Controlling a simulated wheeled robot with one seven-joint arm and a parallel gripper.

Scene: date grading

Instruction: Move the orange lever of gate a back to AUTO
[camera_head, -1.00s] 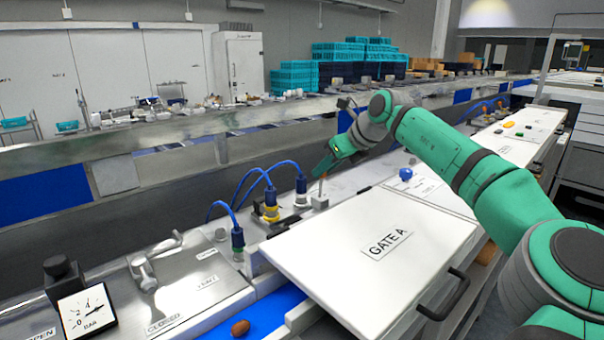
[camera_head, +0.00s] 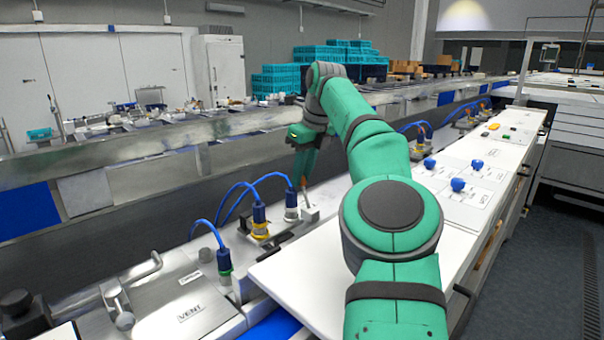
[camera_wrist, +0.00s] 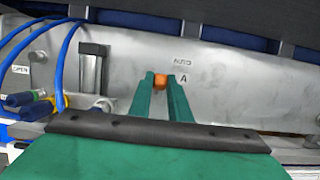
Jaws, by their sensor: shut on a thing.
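The orange lever's knob (camera_wrist: 160,83) shows in the wrist view between the two green fingers of my gripper (camera_wrist: 161,77). The fingers are shut on it. It is in front of a grey metal panel, just left of and below the AUTO label (camera_wrist: 182,63) and beside a round "A" mark (camera_wrist: 183,78). An OPEN label (camera_wrist: 20,70) is farther left. In the head view my gripper (camera_head: 304,178) reaches down at a small grey block (camera_head: 310,214) behind the white gate lid (camera_head: 300,285). My arm covers much of the lid.
Blue cables and plugs (camera_head: 259,213) stand just left of my gripper, also close in the wrist view (camera_wrist: 68,60). A metal vent cover with a handle (camera_head: 118,305) is at front left. Blue knobs (camera_head: 458,185) sit on the white panel at right.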

